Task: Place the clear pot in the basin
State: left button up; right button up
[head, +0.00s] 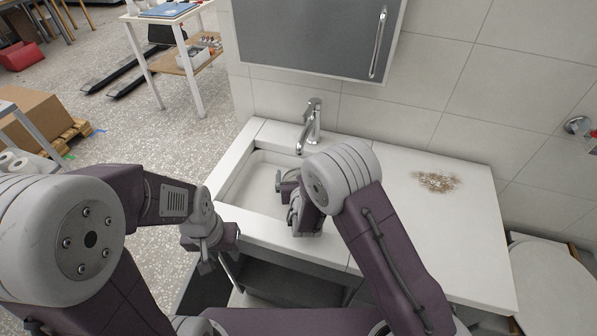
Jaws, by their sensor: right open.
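The white basin (239,188) is set into the left part of the counter, below a chrome tap (311,124). My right gripper (288,196) is over the right side of the basin and its front rim, open, with my arm's large wrist joint hiding part of it. My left gripper (207,259) hangs in front of the counter's left corner, apart from the basin; whether its jaws are open or shut is unclear.
A brown stain or scatter (437,181) marks the otherwise bare counter top (455,230) on the right. A grey cabinet (310,32) hangs above the tap. A toilet (552,285) stands at the lower right. Open shelving (290,285) is under the counter.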

jog(key=v, duration=0.7)
jog(key=shift+f, duration=0.1)
